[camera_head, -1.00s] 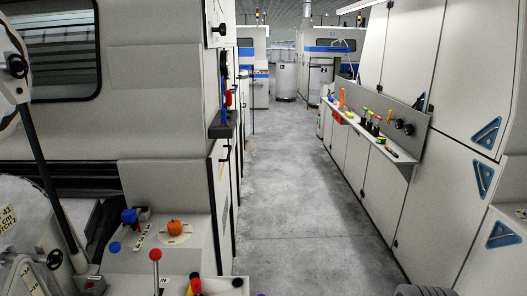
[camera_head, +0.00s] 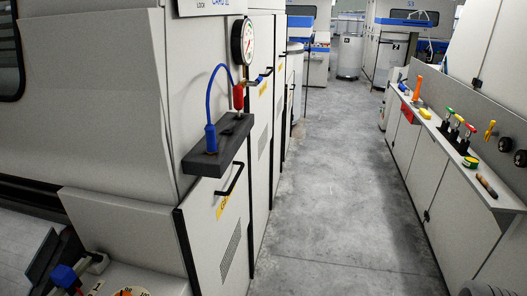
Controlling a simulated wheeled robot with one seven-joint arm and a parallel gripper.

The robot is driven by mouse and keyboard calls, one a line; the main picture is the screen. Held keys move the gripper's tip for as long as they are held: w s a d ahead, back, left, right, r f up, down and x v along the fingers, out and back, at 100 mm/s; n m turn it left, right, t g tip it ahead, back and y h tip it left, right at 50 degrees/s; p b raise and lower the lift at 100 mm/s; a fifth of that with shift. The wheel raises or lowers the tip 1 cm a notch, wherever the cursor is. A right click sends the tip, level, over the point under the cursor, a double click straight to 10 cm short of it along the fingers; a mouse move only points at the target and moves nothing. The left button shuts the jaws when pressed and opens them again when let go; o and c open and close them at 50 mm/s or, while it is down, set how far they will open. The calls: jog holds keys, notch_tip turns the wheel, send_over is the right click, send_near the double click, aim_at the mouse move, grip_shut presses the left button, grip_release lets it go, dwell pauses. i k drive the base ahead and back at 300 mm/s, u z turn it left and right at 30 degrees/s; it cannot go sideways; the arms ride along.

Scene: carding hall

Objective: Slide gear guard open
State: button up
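A light grey panel (camera_head: 213,237) on the side of the carding machine, at lower left of centre, has a black bar handle (camera_head: 232,180), a partly readable yellow label (camera_head: 223,206) and a slotted vent (camera_head: 231,254). It looks like the gear guard, but I cannot read the label in full. The panel looks shut, flush with the machine side. A similar panel with a yellow label (camera_head: 263,88) stands farther along. My gripper is not in view.
A black shelf (camera_head: 219,146) with a blue hose (camera_head: 211,100) and red fitting juts out above the panel. A round gauge (camera_head: 243,42) is above it. The grey floor aisle (camera_head: 325,200) is clear. A bench (camera_head: 440,150) with several tools lines the right side.

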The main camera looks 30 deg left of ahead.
aim_at(216, 212)
jog(key=i, duration=1.25)
jog(key=u, duration=3.4)
